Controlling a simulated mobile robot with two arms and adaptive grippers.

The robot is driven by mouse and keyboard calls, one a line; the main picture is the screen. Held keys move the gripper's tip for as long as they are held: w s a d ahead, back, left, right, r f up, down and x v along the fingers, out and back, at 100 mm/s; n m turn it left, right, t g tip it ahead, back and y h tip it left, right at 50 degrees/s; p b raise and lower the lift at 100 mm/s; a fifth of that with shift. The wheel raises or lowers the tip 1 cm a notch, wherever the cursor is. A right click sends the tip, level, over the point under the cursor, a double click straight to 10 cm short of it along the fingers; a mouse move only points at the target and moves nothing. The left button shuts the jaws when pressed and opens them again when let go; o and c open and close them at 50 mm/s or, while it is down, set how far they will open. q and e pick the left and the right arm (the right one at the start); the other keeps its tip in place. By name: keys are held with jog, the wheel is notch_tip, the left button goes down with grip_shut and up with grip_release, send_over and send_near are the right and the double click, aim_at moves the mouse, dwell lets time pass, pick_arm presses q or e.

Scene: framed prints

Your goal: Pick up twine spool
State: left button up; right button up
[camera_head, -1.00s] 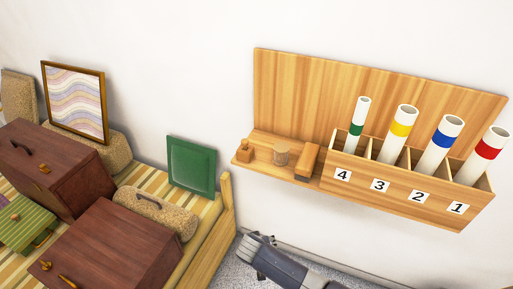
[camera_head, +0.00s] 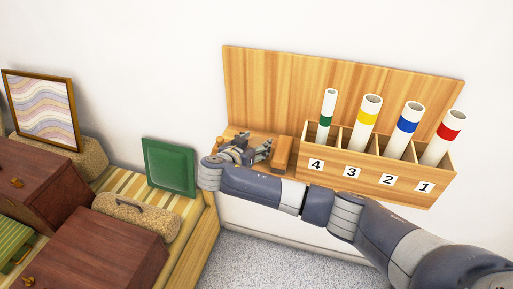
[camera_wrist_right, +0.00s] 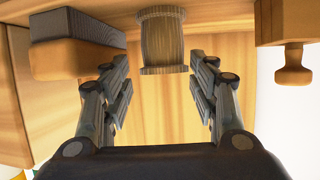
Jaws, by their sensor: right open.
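The twine spool (camera_wrist_right: 161,42) shows in the right wrist view at top centre, a pale wound cylinder with wider ends. It sits on the wooden wall shelf, with no hold on it. My right gripper (camera_wrist_right: 158,80) is open, its two fingers either side of the line to the spool, with the spool at or just past the fingertips. In the head view my right gripper (camera_head: 256,150) is over the shelf's left part and hides most or all of the spool. My left gripper is not in view.
A wooden block with a dark grey top (camera_wrist_right: 75,45) stands left of the spool in the wrist view; a knobbed wooden piece (camera_wrist_right: 290,40) is at right. In the head view, a numbered rack (camera_head: 375,170) holds banded tubes. A green panel (camera_head: 168,167) stands left of my arm.

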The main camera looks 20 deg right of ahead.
aim_at(259, 141)
jog(key=shift+p+x, duration=0.35)
jog(key=shift+x, duration=2.8)
jog(key=shift+w+a+f, duration=0.1)
jog(key=shift+a+f, duration=0.05)
jog(key=shift+a, duration=0.05)
jog(key=c, duration=1.2)
